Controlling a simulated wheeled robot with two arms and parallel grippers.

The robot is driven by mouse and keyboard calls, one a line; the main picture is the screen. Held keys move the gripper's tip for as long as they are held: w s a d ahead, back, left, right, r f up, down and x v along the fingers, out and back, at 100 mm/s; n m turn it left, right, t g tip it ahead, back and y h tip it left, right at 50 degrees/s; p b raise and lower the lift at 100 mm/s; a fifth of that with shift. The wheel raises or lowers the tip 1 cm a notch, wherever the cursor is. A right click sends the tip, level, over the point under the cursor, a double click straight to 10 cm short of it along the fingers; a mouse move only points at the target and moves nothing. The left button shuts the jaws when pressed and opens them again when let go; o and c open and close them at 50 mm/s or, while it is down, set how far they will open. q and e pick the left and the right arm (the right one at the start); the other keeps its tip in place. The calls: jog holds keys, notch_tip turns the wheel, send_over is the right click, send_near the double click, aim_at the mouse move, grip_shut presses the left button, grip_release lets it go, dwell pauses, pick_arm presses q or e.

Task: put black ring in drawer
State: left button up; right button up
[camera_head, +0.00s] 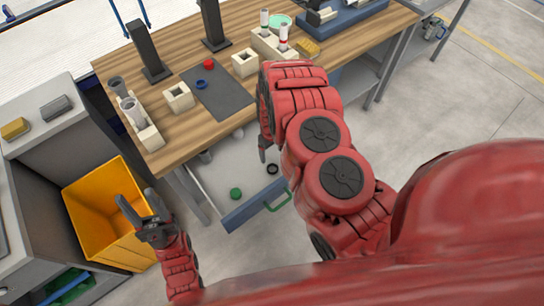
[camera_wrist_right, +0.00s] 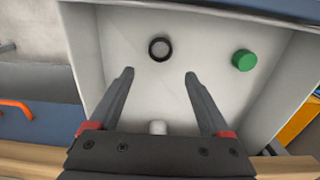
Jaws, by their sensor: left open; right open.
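The black ring (camera_head: 272,169) lies on the white floor of the open drawer (camera_head: 215,182). In the right wrist view the black ring (camera_wrist_right: 160,49) is just beyond my right fingertips, roughly centred between them and apart from both. My right gripper (camera_wrist_right: 160,74) is open and empty over the drawer, pointing down; in the head view its arm hides part of it (camera_head: 263,150). My left gripper (camera_head: 136,206) is open and empty, in front of the yellow bin at the left.
A green round piece (camera_head: 235,193) and a small white piece (camera_wrist_right: 157,127) also lie in the drawer. The wooden table (camera_head: 185,50) above carries a grey mat (camera_head: 228,95) with red and blue pieces, square blocks, and black posts. The yellow bin (camera_head: 90,205) stands left.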

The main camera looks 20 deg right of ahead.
jog(key=shift+s+r+p, duration=0.1)
jog(key=shift+r+p, duration=0.35)
jog(key=shift+r, duration=0.8)
